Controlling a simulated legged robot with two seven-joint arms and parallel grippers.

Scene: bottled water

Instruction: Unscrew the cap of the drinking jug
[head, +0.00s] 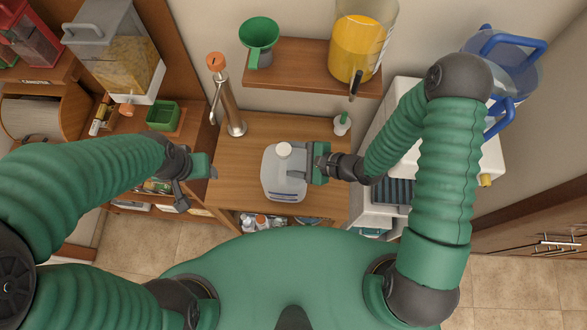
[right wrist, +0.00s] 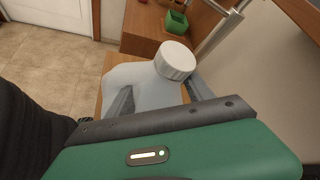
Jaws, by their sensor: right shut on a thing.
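The drinking jug (head: 284,181) is a translucent whitish jug standing upright on the wooden counter (head: 236,168). Its white cap (head: 284,149) sits on the neck. My right gripper (head: 312,160) reaches the jug from the right and is shut on its upper part. In the right wrist view the two grey fingers lie on either side of the jug body (right wrist: 148,88), just below the ribbed cap (right wrist: 175,60). My left gripper (head: 207,171) is to the left of the jug, apart from it, at the counter's left side. Its fingers look spread and hold nothing.
A shelf (head: 300,76) above holds a green funnel (head: 259,36) and a pitcher of orange liquid (head: 357,47). A small bottle (head: 342,124) is at the back right. A shelf with bottles lies below the counter.

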